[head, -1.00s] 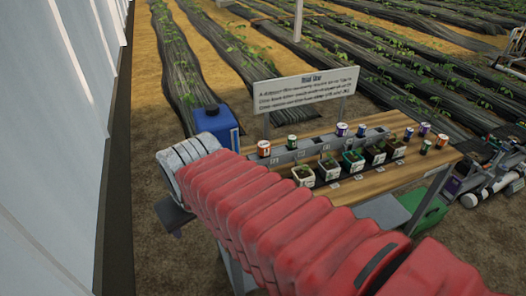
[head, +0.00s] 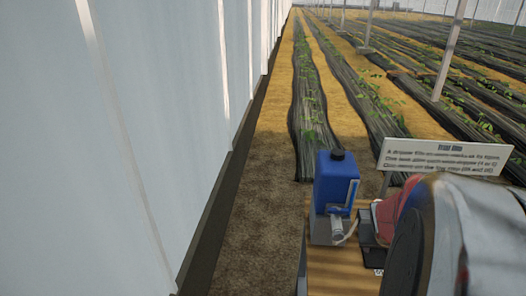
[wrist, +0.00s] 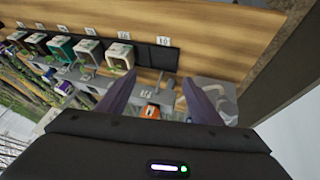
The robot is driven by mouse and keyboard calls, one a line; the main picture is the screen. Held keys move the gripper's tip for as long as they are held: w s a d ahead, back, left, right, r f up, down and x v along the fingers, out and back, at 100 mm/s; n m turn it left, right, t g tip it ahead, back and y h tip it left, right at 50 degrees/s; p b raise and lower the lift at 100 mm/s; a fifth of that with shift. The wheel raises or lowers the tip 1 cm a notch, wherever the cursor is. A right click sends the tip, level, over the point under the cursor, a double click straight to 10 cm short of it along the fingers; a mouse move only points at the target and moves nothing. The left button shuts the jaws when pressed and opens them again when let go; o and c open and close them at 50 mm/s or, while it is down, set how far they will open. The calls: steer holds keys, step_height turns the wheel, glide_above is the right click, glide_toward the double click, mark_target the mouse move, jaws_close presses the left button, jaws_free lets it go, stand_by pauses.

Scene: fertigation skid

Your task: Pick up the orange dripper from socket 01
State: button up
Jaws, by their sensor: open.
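The orange dripper (wrist: 150,112) shows in the wrist view, low in the picture between the two dark fingers of my gripper (wrist: 157,84). It is partly cut off by the gripper body. The gripper is open and nothing is held; I cannot tell how far the fingers are from the dripper. A grey strip (wrist: 150,95) with small labels runs beside it; I cannot read which socket it sits in. In the head view my arm covers the right part of the bench, and the dripper is not visible there.
A row of plant pots (wrist: 120,56) with number cards stands left in the wrist view, and a grey object (wrist: 214,92) lies right of the fingers. In the head view a blue jug (head: 336,182) stands on the wooden bench (head: 342,272), with a sign (head: 445,157) behind. A white wall (head: 150,130) fills the left.

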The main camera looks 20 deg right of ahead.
steer(key=d+f+t+h, duration=0.1)
steer(key=d+f, duration=0.1)
steer(key=d, duration=0.5)
steer(key=n+t, duration=0.1)
steer(key=t, duration=0.6)
glide_toward(375, 202)
steer(key=s+d+f, duration=0.1)
steer(key=shift+s+d+f, duration=0.1)
steer(key=shift+d, duration=0.1)
steer(key=shift+x, duration=4.25)
steer(key=shift+x, duration=2.65)
